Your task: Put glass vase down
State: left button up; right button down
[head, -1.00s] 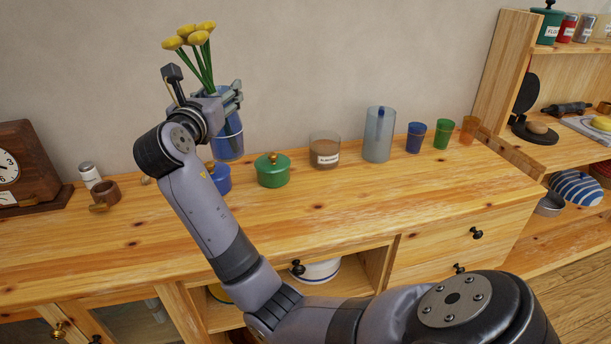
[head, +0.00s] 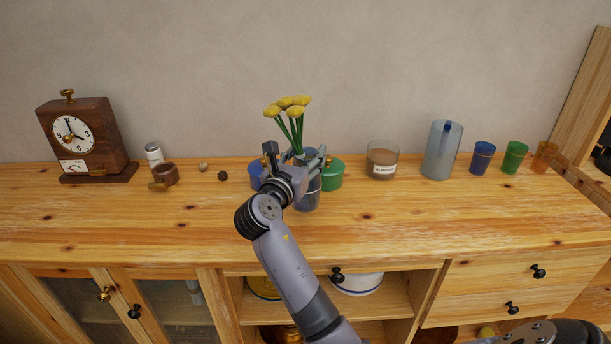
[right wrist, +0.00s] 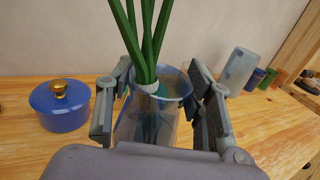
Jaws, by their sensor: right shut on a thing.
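The glass vase (head: 308,198) is blue-tinted and see-through, and holds yellow flowers (head: 288,105) with green stems. It is upright over the wooden sideboard top (head: 400,215). I cannot tell whether its base touches the wood. My right gripper (head: 305,170) is shut on the vase and hides part of it. In the right wrist view the vase (right wrist: 150,125) stands between the two fingers, with the stems rising from its mouth. My left gripper is not in view.
A blue lidded pot (head: 256,176) is just left of the vase, and a green pot (head: 333,177) is close behind it on the right. A jar (head: 382,162), a tall glass (head: 442,150) and small cups stand further right. The front strip of the top is clear.

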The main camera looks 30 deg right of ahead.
notch_tip(320, 180, down, 4)
jog(key=shift+f, duration=0.35)
jog(key=c, duration=0.8)
grip_release()
jog(key=shift+f, duration=0.15)
jog(key=shift+o, duration=0.2)
jog(key=shift+s+a, duration=0.1)
jog(key=shift+a, duration=0.1)
jog(key=b+v, duration=0.1)
jog(key=v, duration=1)
jog(key=shift+s+a, duration=0.2)
jog(key=shift+a, duration=0.05)
